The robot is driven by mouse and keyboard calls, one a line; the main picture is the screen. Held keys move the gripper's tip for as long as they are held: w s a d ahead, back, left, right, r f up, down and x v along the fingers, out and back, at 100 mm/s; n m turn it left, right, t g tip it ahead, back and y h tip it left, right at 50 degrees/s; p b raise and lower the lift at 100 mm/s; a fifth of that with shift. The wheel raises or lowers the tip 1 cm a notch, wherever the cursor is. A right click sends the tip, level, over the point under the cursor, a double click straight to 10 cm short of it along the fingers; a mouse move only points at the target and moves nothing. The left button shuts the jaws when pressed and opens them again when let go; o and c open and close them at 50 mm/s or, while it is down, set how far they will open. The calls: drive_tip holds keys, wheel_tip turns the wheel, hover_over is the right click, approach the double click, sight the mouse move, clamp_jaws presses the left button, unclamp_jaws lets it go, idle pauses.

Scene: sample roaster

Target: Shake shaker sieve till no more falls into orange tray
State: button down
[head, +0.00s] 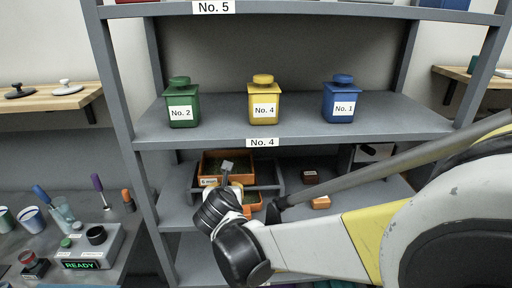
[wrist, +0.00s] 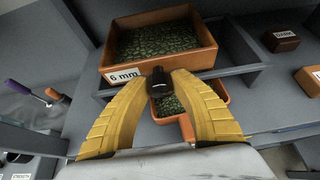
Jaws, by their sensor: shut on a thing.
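The shaker sieve (wrist: 180,62) is an orange, square-sided box labelled "6 mm" with many green beans in it. It sits in a grey frame; the head view shows it (head: 207,168) on the lower shelf. The orange tray (wrist: 219,94) is lower and nearer, partly under the frame, with green beans in it; it also shows in the head view (head: 257,208). My gripper (wrist: 160,78) has its yellow fingers closed on a black handle (wrist: 161,84) at the sieve's near side. The fingers hide part of the tray. Whether beans are falling cannot be told.
A grey frame (wrist: 240,72) surrounds the sieve. Small brown (wrist: 281,41) and orange blocks (wrist: 309,77) lie to its right. Green (head: 182,105), yellow (head: 263,103) and blue canisters (head: 340,103) stand on the shelf above. A bench with cups and tools is at left.

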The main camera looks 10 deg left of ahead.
drive_tip(key=shift+w+d, duration=0.2)
drive_tip(key=shift+d, duration=0.7)
drive_tip(key=shift+w+d, duration=0.25)
drive_tip(key=shift+d, duration=0.65)
drive_tip(key=shift+w+d, duration=0.2)
drive_tip(key=shift+d, duration=0.7)
drive_tip(key=shift+a, duration=0.15)
drive_tip(key=shift+s+a, duration=0.2)
drive_tip(key=shift+a, duration=0.45)
drive_tip(key=shift+s+a, duration=0.15)
drive_tip(key=shift+a, duration=0.5)
drive_tip(key=c, duration=0.8)
unclamp_jaws()
drive_tip(key=shift+w+f, duration=0.1)
drive_tip(key=shift+c, duration=0.2)
